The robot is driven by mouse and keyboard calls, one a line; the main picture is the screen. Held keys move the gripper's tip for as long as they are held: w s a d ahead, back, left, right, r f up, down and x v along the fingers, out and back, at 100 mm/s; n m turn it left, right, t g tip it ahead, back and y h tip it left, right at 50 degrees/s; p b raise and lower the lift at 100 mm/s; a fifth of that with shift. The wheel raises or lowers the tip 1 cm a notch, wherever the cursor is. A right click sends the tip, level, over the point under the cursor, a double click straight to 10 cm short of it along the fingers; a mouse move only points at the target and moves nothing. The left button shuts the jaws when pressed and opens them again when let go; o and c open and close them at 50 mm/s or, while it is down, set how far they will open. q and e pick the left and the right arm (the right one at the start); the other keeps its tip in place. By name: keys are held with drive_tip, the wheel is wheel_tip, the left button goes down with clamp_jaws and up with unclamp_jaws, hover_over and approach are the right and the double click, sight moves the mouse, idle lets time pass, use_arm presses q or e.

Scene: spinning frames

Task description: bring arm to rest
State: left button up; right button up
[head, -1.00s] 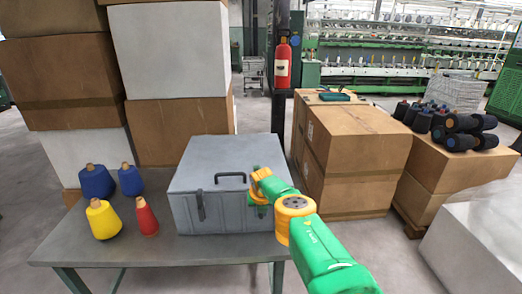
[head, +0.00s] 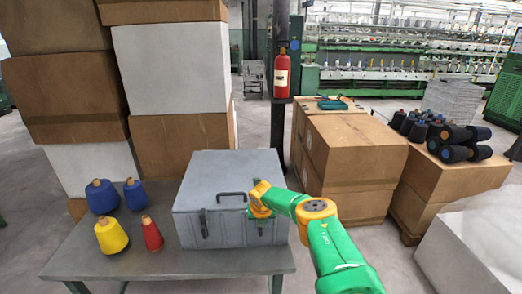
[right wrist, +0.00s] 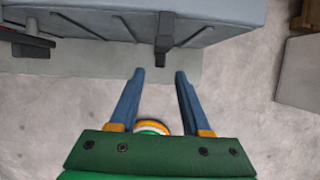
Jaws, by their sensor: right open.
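My right arm (head: 333,250), green with yellow joints, comes in from the lower right in the head view. Its yellow wrist end (head: 260,197) is in front of the right part of the grey case (head: 215,212); the fingers are hard to make out there. In the right wrist view my right gripper (right wrist: 160,75) has its two blue fingers apart with nothing between them. Pale floor shows below them, and the case's front with a dark latch (right wrist: 164,42) lies just beyond the tips. My left gripper is not in view.
The closed case stands on a grey table (head: 130,264) beside several yarn cones (head: 110,237). Stacked boxes (head: 65,90) rise behind on the left. More cartons (head: 350,150) stand right of the table, and a pale block (head: 470,250) is at lower right.

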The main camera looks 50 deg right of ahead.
idle(0.5)
drive_tip(key=a+f+m+t+y+b, duration=0.1)
drive_tip(key=a+f+m+t+y, duration=0.15)
drive_tip(key=a+f, duration=0.45)
drive_tip(key=a+f+m+t+y, duration=0.1)
drive_tip(key=a+f+m+y, duration=0.2)
drive_tip(key=a, duration=0.8)
drive_tip(key=a+f+m+t+y+b, duration=0.1)
drive_tip(key=a+f+m+t+y, duration=0.15)
drive_tip(key=a+f, duration=0.45)
drive_tip(key=s+a+f+m+g+h, duration=0.1)
drive_tip(key=s+f+m, duration=0.3)
drive_tip(key=s, duration=0.7)
drive_tip(key=s+a+f+m+g+h, duration=0.2)
drive_tip(key=s+f+m+g, duration=0.2)
drive_tip(key=s, duration=0.6)
drive_tip(key=s+a+f+m+g+h, duration=0.1)
drive_tip(key=s+a+f+m+g, duration=0.1)
drive_tip(key=s+f+m, duration=0.4)
drive_tip(key=s+m, duration=0.1)
drive_tip(key=s, duration=0.4)
drive_tip(key=shift+s+a+m+g+h, duration=0.15)
drive_tip(key=shift+s+m+g+h, duration=0.15)
drive_tip(key=shift+m+g, duration=0.1)
